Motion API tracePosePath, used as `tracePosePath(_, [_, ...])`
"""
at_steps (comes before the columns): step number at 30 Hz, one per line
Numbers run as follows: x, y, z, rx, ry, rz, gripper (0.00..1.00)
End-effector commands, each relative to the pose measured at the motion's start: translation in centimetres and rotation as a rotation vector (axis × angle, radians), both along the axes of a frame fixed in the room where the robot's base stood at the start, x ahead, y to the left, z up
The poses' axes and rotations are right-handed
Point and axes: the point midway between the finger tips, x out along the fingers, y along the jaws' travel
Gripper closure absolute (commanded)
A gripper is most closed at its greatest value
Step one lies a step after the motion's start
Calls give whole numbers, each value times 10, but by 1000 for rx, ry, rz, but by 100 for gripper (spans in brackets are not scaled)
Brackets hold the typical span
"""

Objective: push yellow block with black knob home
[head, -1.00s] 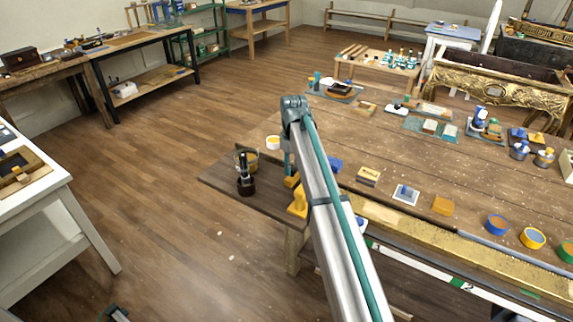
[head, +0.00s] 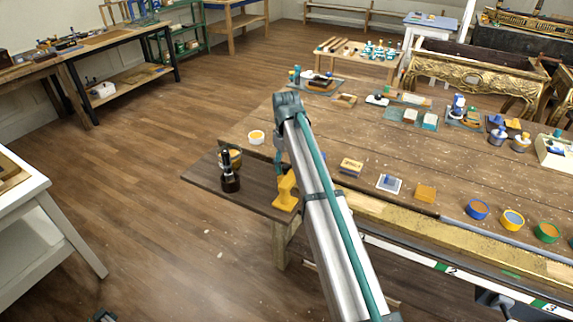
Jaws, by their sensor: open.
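No block with a black knob can be made out for certain. A yellow upright piece (head: 286,190) with a wide foot stands on the dark board at the table's left end, right beside my arm. No black knob shows on it. A small yellowish block with a dark band (head: 350,168) lies on the table just right of my arm. My arm's silver link and teal hose cross the middle of the head view. My gripper cannot be made out; the arm hides the area behind it.
A black upright thing (head: 230,172) stands before a yellowish bowl (head: 234,156) at the board's left. A white cup (head: 256,137), a grey tile with a blue piece (head: 389,183), an orange block (head: 425,192) and several round tubs are on the table (head: 330,127). Open floor lies left.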

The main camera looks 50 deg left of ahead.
Motion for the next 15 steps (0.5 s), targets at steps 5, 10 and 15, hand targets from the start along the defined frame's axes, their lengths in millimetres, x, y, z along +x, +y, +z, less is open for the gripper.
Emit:
tracePosePath(5, [0, 1, 17, 2, 0, 0, 44])
tracePosePath(10, [1, 1, 48, 2, -1, 0, 44])
tracePosePath(15, [1, 1, 81, 2, -1, 0, 44])
